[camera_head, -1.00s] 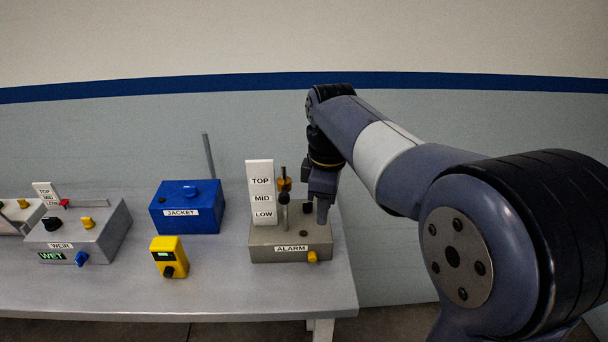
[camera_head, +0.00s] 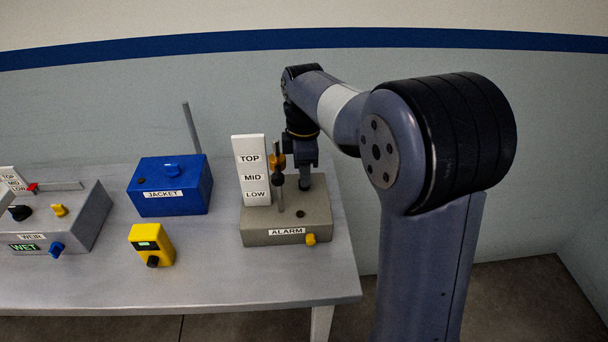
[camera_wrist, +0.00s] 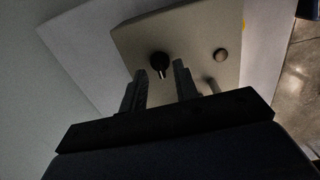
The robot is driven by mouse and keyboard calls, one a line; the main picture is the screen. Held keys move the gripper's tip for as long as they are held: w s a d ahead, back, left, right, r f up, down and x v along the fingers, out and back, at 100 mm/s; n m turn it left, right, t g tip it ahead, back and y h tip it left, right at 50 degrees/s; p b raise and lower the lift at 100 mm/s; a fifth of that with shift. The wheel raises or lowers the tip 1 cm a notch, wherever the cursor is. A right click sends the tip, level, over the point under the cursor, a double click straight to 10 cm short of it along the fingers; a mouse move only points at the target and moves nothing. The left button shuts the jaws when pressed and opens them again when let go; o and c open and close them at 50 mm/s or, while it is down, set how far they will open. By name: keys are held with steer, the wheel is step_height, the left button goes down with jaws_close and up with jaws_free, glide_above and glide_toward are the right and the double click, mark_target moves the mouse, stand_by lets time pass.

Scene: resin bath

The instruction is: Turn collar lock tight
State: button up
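The grey ALARM box (camera_head: 287,238) stands at the right end of the table. Its thin upright rod carries an orange piece (camera_head: 277,161) and a dark knob-like piece (camera_head: 278,180), beside a TOP/MID/LOW scale plate (camera_head: 251,150). No part is labelled as the collar lock. My gripper (camera_head: 304,178) is over the back of the box, right of the rod. In the wrist view, my gripper's two fingers (camera_wrist: 159,75) are apart. A black knob (camera_wrist: 160,60) with a pale mark shows between and just past the fingertips; I cannot tell whether they touch it.
A yellow knob (camera_head: 311,239) is on the box front and a brown button (camera_head: 300,214) on its top. Left are a blue JACKET box (camera_head: 170,196), a yellow handheld unit (camera_head: 152,245) and a grey WEIR box (camera_head: 85,235) reading WET. The table (camera_head: 220,288) is bare in front.

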steer(key=shift+f, duration=0.8)
steer(key=shift+c, duration=0.3)
jaws_close()
